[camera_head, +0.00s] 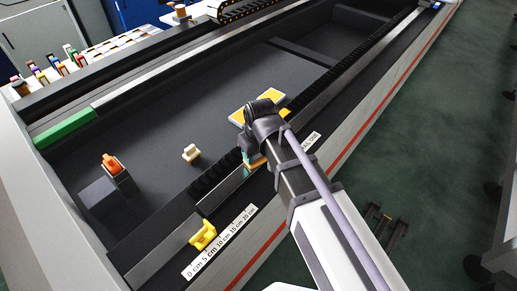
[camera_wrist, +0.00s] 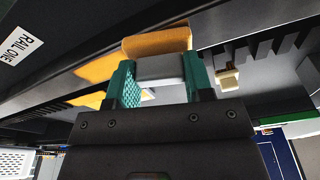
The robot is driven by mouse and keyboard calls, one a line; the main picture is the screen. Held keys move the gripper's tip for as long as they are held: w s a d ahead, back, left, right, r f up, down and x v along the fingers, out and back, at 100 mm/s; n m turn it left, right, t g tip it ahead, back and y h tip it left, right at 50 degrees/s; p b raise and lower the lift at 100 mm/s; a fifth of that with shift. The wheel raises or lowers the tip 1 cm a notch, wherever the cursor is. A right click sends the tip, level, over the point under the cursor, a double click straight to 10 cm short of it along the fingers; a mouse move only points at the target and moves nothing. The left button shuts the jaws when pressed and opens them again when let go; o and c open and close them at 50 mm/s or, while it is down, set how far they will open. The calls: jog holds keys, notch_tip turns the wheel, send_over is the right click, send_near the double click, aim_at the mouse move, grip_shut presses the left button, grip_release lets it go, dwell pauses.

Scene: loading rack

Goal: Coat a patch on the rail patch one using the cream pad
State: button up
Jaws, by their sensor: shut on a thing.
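My gripper (camera_wrist: 159,64) has green fingers and is shut on a pad (camera_wrist: 157,41) with a grey body and a tan-orange face. I cannot tell for sure whether this is the cream pad. The pad is close to the dark rail surface; whether it touches is unclear. An orange patch (camera_wrist: 97,69) shows on the rail beside the pad, near the RAIL ONE label (camera_wrist: 22,47). In the head view my gripper (camera_head: 255,161) is low over the near rail, and the arm hides part of it. A small cream block (camera_head: 191,153) stands apart on the bed.
Yellow panels (camera_head: 257,103) with pale edges lie behind the arm. An orange piece (camera_head: 112,163) sits on a dark block at left. A yellow piece (camera_head: 203,235) stands on the near rail by a centimetre scale (camera_head: 222,241). The bed's middle is largely clear.

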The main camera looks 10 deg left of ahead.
notch_tip(320, 180, up, 6)
jog(key=p, duration=0.6)
jog(key=shift+a, duration=0.1)
notch_tip(320, 180, up, 3)
jog(key=p, duration=0.3)
jog(key=shift+r, duration=0.1)
jog(key=shift+f, duration=0.2)
